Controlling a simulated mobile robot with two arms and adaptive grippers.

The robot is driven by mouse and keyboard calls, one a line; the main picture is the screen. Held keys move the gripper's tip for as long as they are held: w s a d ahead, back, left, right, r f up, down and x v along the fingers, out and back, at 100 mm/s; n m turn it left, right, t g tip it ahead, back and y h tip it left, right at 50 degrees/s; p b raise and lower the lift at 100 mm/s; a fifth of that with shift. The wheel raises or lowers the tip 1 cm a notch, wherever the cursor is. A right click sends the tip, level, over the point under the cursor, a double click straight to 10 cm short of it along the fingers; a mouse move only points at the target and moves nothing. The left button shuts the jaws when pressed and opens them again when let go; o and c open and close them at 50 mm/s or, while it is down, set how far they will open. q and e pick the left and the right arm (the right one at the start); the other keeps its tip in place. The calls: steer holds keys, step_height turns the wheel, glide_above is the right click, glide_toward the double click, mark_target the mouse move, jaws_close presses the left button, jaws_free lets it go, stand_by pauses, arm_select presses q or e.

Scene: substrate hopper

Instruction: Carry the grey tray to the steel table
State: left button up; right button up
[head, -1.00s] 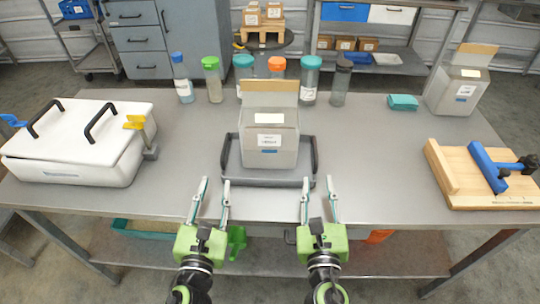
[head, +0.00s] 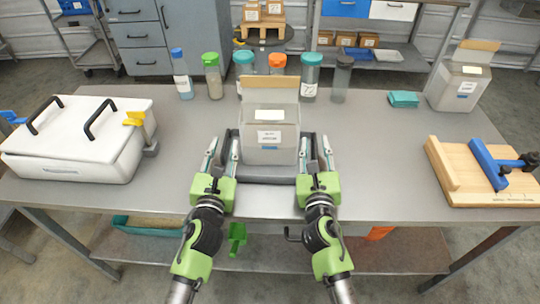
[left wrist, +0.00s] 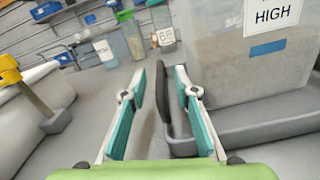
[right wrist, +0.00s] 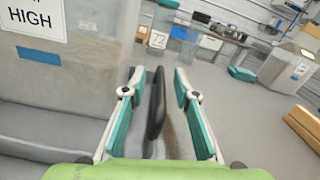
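The grey tray (head: 268,173) lies on the steel table (head: 380,195) and carries a grey box (head: 270,130) with an open flap. It has a dark handle on each side. My left gripper (head: 221,155) is open at the tray's left side; in the left wrist view the left handle (left wrist: 166,100) stands between its fingers, nearer the right one. My right gripper (head: 317,155) is open at the right side; in the right wrist view the right handle (right wrist: 156,105) stands between its fingers. No finger is clearly closed on a handle.
A white lidded case (head: 75,140) and a yellow-topped clamp (head: 140,125) stand left. A wooden board with a blue bar (head: 485,175) lies right. Several bottles (head: 310,78) line the back edge. A second box (head: 460,85) and a teal item (head: 404,98) stand back right.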

arm_select(q)
steer(key=shift+w+d, duration=0.1)
steer(key=shift+w, duration=0.55)
arm_select(e)
steer(key=shift+w+d, duration=0.1)
steer(key=shift+w, duration=0.55)
arm_select(q)
jaws_close()
arm_select(e)
jaws_close()
